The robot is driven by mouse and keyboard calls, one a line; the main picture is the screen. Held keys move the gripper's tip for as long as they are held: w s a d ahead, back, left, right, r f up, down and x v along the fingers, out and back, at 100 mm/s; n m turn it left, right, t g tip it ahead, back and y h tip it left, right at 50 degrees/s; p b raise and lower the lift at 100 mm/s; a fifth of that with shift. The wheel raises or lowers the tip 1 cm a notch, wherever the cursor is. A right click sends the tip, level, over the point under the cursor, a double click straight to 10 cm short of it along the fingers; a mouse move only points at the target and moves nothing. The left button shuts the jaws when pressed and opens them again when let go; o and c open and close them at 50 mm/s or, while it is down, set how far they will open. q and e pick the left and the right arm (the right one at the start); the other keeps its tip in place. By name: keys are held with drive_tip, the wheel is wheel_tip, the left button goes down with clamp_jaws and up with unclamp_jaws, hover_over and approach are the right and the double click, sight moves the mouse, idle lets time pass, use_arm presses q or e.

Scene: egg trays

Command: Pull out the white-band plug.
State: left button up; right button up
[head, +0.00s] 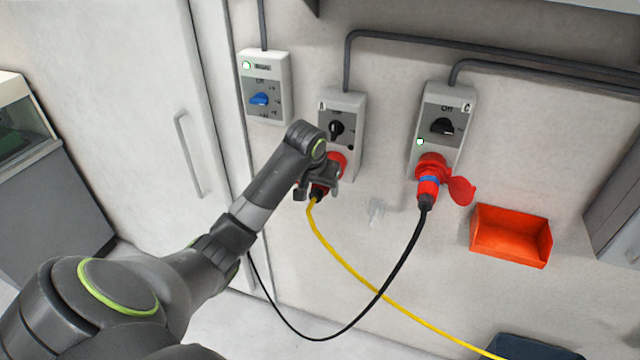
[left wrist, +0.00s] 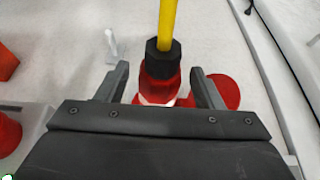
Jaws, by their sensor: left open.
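The white-band plug (left wrist: 160,89) is red with a black collar and a yellow cable (head: 345,262). It sits at the red socket under the middle switch box (head: 354,108). A bit of its white band shows in the left wrist view. My left gripper (head: 318,190) is at this plug, with its open fingers (left wrist: 160,80) on either side and small gaps to the plug. In the head view the gripper hides most of the plug. Whether the plug is fully seated cannot be told. My right gripper is not in view.
A red plug with a blue band (head: 430,181) and black cable (head: 402,262) sits in the right switch box (head: 458,104). A box with a blue knob (head: 260,99) is at left. An orange bin (head: 512,236) hangs at right. The wall below the boxes is mostly clear.

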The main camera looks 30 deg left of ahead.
sight(312, 199)
use_arm(q)
drive_tip(key=c, duration=1.3)
drive_tip(key=shift+s+f, duration=0.1)
drive_tip(key=shift+s, duration=0.05)
drive_tip(key=shift+s+d, duration=0.1)
drive_tip(key=shift+s, duration=0.25)
drive_tip(key=shift+s+d, duration=0.1)
drive_tip(key=shift+s, duration=0.6)
drive_tip(key=shift+s+d, duration=0.1)
drive_tip(key=shift+s, duration=0.1)
drive_tip(key=shift+s+d, duration=0.15)
drive_tip(key=shift+s, duration=0.5)
drive_tip(key=shift+s+d, duration=0.1)
drive_tip(key=shift+s, duration=0.25)
